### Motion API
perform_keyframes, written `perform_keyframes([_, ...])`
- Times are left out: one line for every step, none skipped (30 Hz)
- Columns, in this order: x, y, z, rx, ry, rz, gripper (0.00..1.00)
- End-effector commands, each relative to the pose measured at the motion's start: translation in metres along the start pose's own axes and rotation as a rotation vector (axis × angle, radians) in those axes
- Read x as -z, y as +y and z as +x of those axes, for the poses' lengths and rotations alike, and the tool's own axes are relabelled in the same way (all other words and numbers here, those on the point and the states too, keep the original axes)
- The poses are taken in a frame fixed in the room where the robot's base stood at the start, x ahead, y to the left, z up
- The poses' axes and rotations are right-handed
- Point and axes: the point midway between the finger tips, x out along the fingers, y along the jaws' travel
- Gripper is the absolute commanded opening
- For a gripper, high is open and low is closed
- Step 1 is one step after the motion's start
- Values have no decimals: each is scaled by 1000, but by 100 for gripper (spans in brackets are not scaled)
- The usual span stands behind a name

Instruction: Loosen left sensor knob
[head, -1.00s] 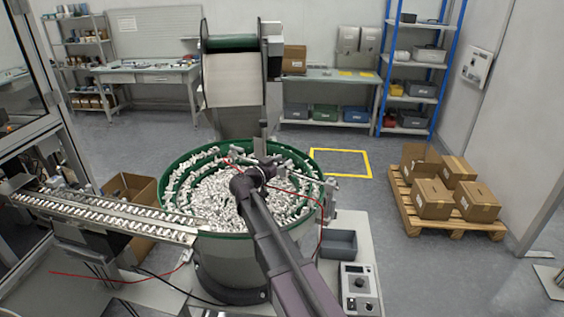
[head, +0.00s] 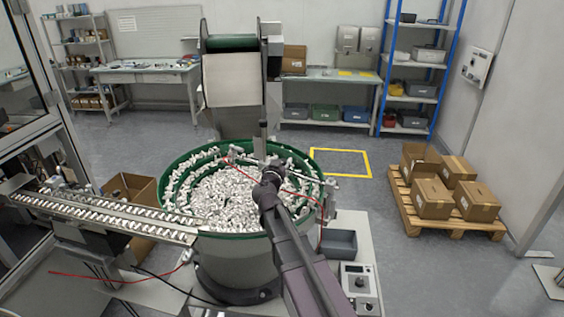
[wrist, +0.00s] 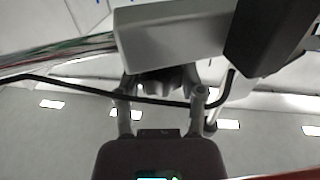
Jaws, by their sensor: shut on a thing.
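In the wrist view my gripper (wrist: 162,92) points up, with its two grey fingers on either side of a dark, rounded part, the left sensor knob (wrist: 160,78). The jaws are shut on it. A grey box-shaped body (wrist: 175,38) lies just beyond the knob, and a black cable (wrist: 75,90) crosses in front of the fingers. In the head view my wrist is over the far part of the bowl feeder (head: 235,252), near the sensor rods (head: 240,158). My arm hides the fingertips and the knob there.
The green-rimmed bowl holds many small white parts. A red cable (head: 290,190) runs across it. A feed track (head: 110,217) leaves to the left, and a hopper (head: 232,85) stands behind. A grey bin (head: 338,243) and a control box (head: 359,282) are at the right. Cartons stand on a pallet (head: 448,220).

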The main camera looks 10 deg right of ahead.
Motion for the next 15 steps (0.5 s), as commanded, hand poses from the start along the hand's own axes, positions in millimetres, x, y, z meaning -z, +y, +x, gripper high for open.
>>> perform_keyframes([0, 2, 0, 33, 1, -2, 4])
perform_keyframes([0, 2, 0, 54, 1, -2, 4])
perform_keyframes([0, 2, 0, 82, 1, -2, 4])
perform_keyframes([0, 2, 0, 104, 1, -2, 4])
perform_keyframes([0, 2, 0, 125, 1, -2, 4])
perform_keyframes([0, 2, 0, 153, 1, -2, 4])
perform_keyframes([0, 2, 0, 173, 1, -2, 4])
perform_keyframes([0, 2, 1, 193, 1, -2, 4])
perform_keyframes([0, 1, 1, 218, 1, -2, 4])
perform_keyframes([0, 1, 1, 235, 1, -2, 4])
perform_keyframes([0, 1, 1, 252, 1, -2, 4])
perform_keyframes([0, 1, 1, 272, 1, -3, 4])
perform_keyframes([0, 1, 1, 286, 1, -3, 4])
perform_keyframes([0, 1, 1, 299, 1, -2, 4])
perform_keyframes([0, 0, 1, 316, 1, -2, 4])
